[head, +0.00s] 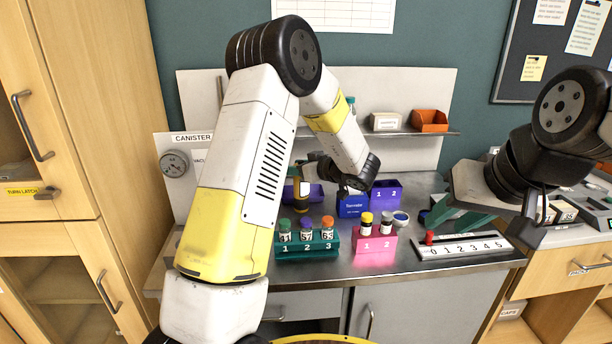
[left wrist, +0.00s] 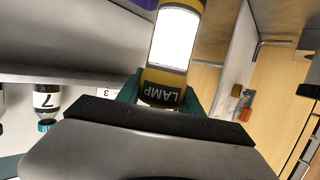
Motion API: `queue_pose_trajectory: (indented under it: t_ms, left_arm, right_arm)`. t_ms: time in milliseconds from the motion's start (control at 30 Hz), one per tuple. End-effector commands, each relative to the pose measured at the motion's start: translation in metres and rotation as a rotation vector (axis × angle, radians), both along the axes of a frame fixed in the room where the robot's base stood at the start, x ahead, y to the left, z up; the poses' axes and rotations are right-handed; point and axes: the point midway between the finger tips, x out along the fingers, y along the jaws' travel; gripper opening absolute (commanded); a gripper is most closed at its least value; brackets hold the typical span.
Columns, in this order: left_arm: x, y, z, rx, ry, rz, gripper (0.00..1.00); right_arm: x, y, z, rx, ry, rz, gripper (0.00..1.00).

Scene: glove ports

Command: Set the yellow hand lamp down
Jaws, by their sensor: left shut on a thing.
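The yellow hand lamp (head: 303,206) is upright above the back left of the metal bench in the head view. It has a yellow body and a pale lit panel. My left gripper (head: 304,186) is shut on it, partly hidden by my own arm. In the left wrist view, the lamp (left wrist: 174,45) stands between my teal fingers, its dark LAMP label facing the camera. I cannot tell whether its base touches anything. My right gripper (head: 455,218) is at the right over the bench, its green fingers apart, and nothing shows between them.
A teal rack (head: 308,246) with several vials and a pink rack (head: 374,250) stand at the bench front. Blue and purple bins (head: 386,192) stand behind. A numbered strip (head: 465,247) lies at the right. An orange bin (head: 430,121) sits on the shelf.

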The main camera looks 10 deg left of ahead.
Motion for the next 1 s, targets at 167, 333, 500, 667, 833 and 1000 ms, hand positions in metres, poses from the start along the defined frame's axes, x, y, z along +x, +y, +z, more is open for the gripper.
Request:
queue_pose_trajectory:
  t_ms: [167, 333, 500, 667, 833, 1000]
  left_arm:
    - [0.0, 0.0, -0.026, 0.001, 0.004, -0.001, 0.0]
    - [0.0, 0.0, -0.027, 0.0, 0.001, -0.001, 0.0]
    - [0.0, 0.0, -0.029, 0.001, 0.001, -0.002, 0.0]
    - [0.0, 0.0, -0.03, 0.001, 0.001, 0.0, 0.65]
    - [0.0, 0.0, -0.029, 0.001, 0.001, 0.0, 0.65]
    - [0.0, 0.0, -0.027, 0.0, 0.0, -0.001, 0.65]
  right_arm:
    - [0.0, 0.0, 0.0, 0.0, 0.0, 0.0, 0.36]
    - [0.0, 0.0, 0.0, 0.0, 0.0, 0.0, 0.36]
    - [0.0, 0.0, 0.0, 0.0, 0.0, 0.0, 0.36]
    - [0.0, 0.0, 0.0, 0.0, 0.0, 0.0, 0.36]
    - [0.0, 0.0, 0.0, 0.0, 0.0, 0.0, 0.36]
    - [0.0, 0.0, 0.0, 0.0, 0.0, 0.0, 0.36]
